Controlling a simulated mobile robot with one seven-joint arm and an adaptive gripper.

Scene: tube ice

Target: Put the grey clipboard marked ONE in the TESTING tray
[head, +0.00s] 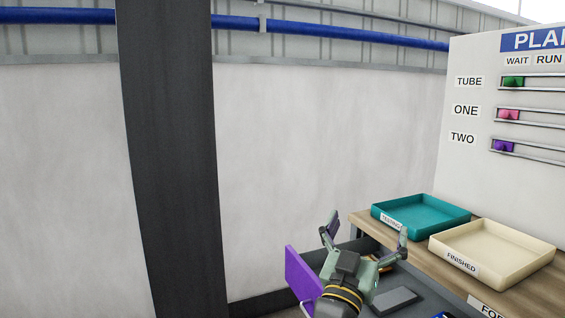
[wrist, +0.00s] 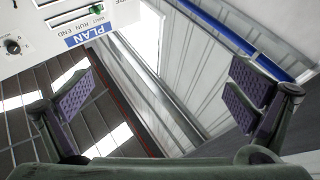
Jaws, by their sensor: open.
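The teal TESTING tray (head: 432,213) stands on a wooden shelf, and it looks empty. My gripper (head: 367,227) is open and empty in front of the shelf, below and left of the tray, its fingers pointing up. It also shows open in the wrist view (wrist: 166,95), with nothing between the fingers. A flat dark grey piece (head: 395,301) lies low, right of my gripper; it may be the grey clipboard, but I see no ONE marking on it. My gripper hides part of that area.
The cream FINISHED tray (head: 490,252) stands right of the teal one on the wooden shelf (head: 395,243). Behind is the PLAN board (head: 460,185) with sliders. A purple panel (head: 303,278) is close left of my gripper. A dark post (head: 170,150) stands at left.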

